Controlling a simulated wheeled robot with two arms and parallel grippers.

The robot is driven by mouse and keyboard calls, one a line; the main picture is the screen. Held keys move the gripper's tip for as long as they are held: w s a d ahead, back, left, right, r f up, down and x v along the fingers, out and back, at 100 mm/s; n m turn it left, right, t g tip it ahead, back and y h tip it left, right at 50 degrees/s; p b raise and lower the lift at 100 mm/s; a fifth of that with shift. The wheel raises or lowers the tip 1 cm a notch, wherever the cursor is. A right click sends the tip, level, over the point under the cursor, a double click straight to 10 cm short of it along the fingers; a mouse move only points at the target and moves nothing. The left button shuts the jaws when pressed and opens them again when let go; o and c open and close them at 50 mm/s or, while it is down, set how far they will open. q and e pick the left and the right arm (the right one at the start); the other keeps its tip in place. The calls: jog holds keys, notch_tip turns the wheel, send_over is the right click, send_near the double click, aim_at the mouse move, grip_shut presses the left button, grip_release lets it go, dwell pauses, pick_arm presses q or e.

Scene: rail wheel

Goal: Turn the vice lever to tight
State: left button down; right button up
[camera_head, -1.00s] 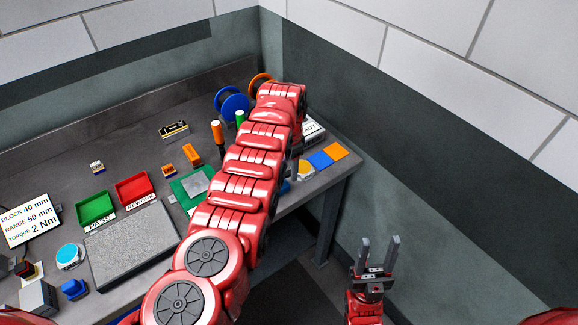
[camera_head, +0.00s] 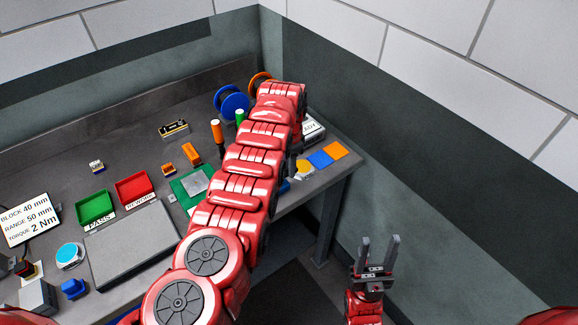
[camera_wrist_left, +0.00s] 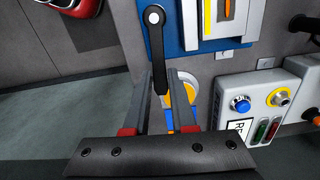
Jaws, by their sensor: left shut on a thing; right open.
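The black vice lever (camera_wrist_left: 157,50) shows in the left wrist view. It hangs from a round pivot with a white centre and points down the picture, beside a blue body (camera_wrist_left: 188,42) that looks like the vice. My left gripper (camera_wrist_left: 163,78) has its two fingers on either side of the lever's lower end and is shut on it. In the head view my left forearm covers the lever and most of that gripper. My right gripper (camera_head: 378,252) is open and empty, beyond the bench's right end, with its fingers pointing up.
A grey panel with a blue knob (camera_wrist_left: 240,104) and a yellow-ringed button (camera_wrist_left: 280,97) stands right of the lever. A green tray (camera_head: 96,208), a red tray (camera_head: 134,188) and a grey slab (camera_head: 130,245) lie on the bench. Orange and blue tiles (camera_head: 320,159) lie near its right edge.

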dwell(0.8)
pick_arm(q)
jog(key=b, duration=0.3)
jog(key=shift+w+a+f+n, duration=0.2)
jog(key=shift+w+n, duration=0.1)
jog(key=shift+n, duration=0.1)
jog(key=shift+r+b, duration=0.15)
jog(key=shift+b, duration=0.2)
jog(key=shift+r, duration=0.15)
jog(key=c, duration=0.7)
grip_release()
jog(key=shift+c, duration=0.2)
